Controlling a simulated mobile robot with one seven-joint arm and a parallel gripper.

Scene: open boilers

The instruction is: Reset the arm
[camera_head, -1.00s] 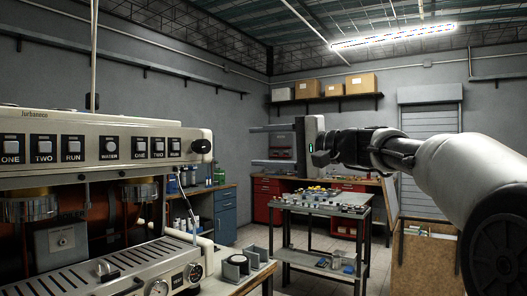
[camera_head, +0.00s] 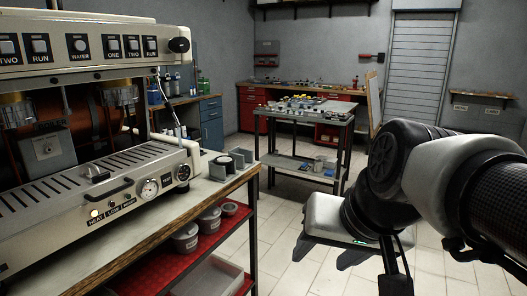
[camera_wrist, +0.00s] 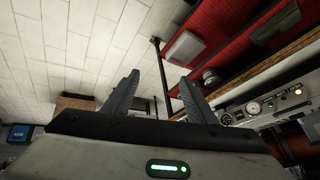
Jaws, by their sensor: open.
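My gripper (camera_head: 324,258) is at the lower middle right of the head view, beyond my bent arm. Its pale body sits low with the dark fingers toward the lower left, over the tiled floor. In the wrist view both fingers of my gripper (camera_wrist: 160,77) stand apart with nothing between them, so it is open and empty. My forearm comes in from the right edge of the head view.
A boiler machine (camera_head: 125,182) stands on a bench (camera_head: 205,187) at left, with a red shelf (camera_head: 205,240) below. It also shows at right in the wrist view (camera_wrist: 262,108). A grey cart (camera_head: 335,120) stands beyond. Tiled floor (camera_head: 285,215) lies between.

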